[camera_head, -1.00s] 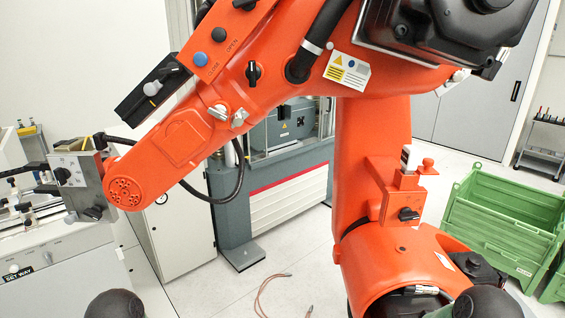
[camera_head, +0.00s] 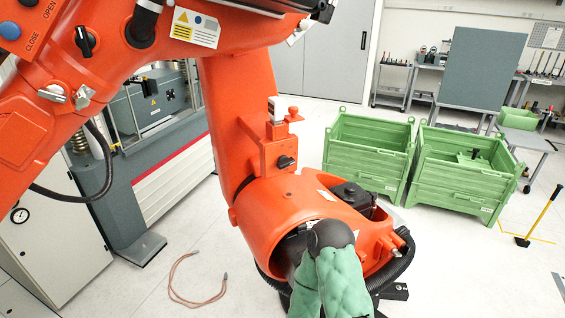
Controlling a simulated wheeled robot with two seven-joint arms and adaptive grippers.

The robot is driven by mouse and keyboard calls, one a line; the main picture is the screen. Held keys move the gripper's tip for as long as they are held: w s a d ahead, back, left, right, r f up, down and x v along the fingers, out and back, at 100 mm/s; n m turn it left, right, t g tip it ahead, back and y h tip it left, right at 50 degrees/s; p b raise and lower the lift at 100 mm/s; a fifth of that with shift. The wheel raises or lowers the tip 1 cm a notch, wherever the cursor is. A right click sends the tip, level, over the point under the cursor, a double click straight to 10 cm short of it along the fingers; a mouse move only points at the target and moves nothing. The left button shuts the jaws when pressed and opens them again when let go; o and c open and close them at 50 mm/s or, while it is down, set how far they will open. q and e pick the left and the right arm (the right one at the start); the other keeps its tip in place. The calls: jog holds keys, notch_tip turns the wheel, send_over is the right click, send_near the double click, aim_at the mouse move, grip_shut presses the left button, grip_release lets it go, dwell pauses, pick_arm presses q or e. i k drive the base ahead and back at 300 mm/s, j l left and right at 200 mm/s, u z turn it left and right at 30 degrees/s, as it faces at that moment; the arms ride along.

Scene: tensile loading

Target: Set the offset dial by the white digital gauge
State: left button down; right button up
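A small white-and-dark block (camera_head: 277,108) sits on top of an orange bracket on the big orange arm's lower column. It may be the white digital gauge, but it is too small for me to read a display. A black knob (camera_head: 286,161) is on the bracket's lower front. Another black knob (camera_head: 84,40) is on the upper orange link, by the OPEN and CLOSE labels. I cannot tell which knob, if either, is the offset dial.
The orange arm (camera_head: 240,130) fills the left and middle. Two green crates (camera_head: 368,150) (camera_head: 460,165) stand to the right. A hose (camera_head: 190,295) lies on the floor. Floor at lower right is mostly clear.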

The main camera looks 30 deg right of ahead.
aim_at(284, 161)
jog(key=i+j+z, duration=0.1)
jog(key=z, duration=0.3)
jog(key=j+z, duration=0.15)
jog(key=z, duration=0.3)
jog(key=i+j+z, duration=0.1)
jog(key=z, duration=0.3)
jog(key=j+z, duration=0.25)
jog(key=z, duration=0.15)
jog(key=j, duration=1.1)
jog(key=k, duration=0.05)
